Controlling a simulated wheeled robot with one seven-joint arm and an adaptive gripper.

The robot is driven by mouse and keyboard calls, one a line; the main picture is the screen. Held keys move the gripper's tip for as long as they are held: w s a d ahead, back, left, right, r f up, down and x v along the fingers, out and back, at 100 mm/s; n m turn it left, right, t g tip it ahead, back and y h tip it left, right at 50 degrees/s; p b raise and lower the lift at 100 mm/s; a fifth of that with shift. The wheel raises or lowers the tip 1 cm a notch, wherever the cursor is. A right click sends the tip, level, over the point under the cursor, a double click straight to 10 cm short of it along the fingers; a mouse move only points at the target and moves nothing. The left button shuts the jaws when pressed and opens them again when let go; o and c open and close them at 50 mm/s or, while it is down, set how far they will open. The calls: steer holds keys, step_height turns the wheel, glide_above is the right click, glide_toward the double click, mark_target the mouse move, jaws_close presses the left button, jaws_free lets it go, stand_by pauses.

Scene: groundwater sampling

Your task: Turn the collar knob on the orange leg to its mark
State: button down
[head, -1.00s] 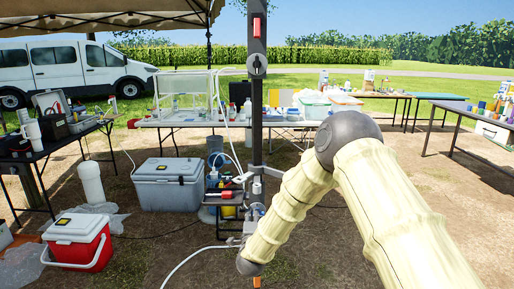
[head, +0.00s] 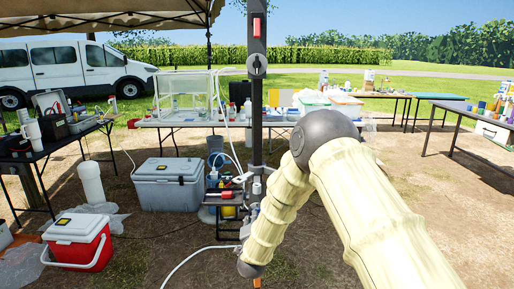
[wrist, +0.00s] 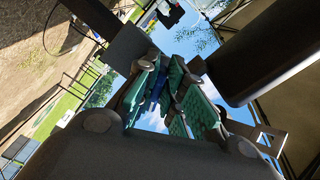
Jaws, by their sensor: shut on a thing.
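A small orange piece (head: 257,283), likely part of the orange leg, shows at the bottom edge of the head view, below my arm. The collar knob and its mark cannot be made out there. In the wrist view, my gripper (wrist: 166,75) has its green-padded fingers closed together, with a dark blue piece (wrist: 158,92) showing between them. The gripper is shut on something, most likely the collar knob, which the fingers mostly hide. In the head view, the gripper is hidden.
A dark upright post (head: 257,110) with a round dial (head: 257,65) stands in front of me. Behind it are a grey cooler (head: 170,185) and a long table (head: 180,122). A red cooler (head: 78,240) sits at lower left. The ground at right is open.

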steer(key=n, duration=0.5)
steer(key=shift+d+f+n, duration=0.3)
steer(key=shift+f+n, duration=0.05)
steer(key=shift+n, duration=0.05)
steer(key=shift+d+f+n, duration=0.1)
steer(key=shift+d+n, duration=0.1)
steer(key=shift+n, duration=1.2)
steer(key=shift+d+f+n, duration=0.1)
steer(key=shift+d+n, duration=0.1)
steer(key=shift+n, duration=1.2)
steer(key=shift+d+n+b, duration=0.1)
steer(key=shift+n+b, duration=0.2)
steer(key=shift+n, duration=0.2)
steer(key=c, duration=1.4)
jaws_free()
steer(key=shift+c, duration=0.2)
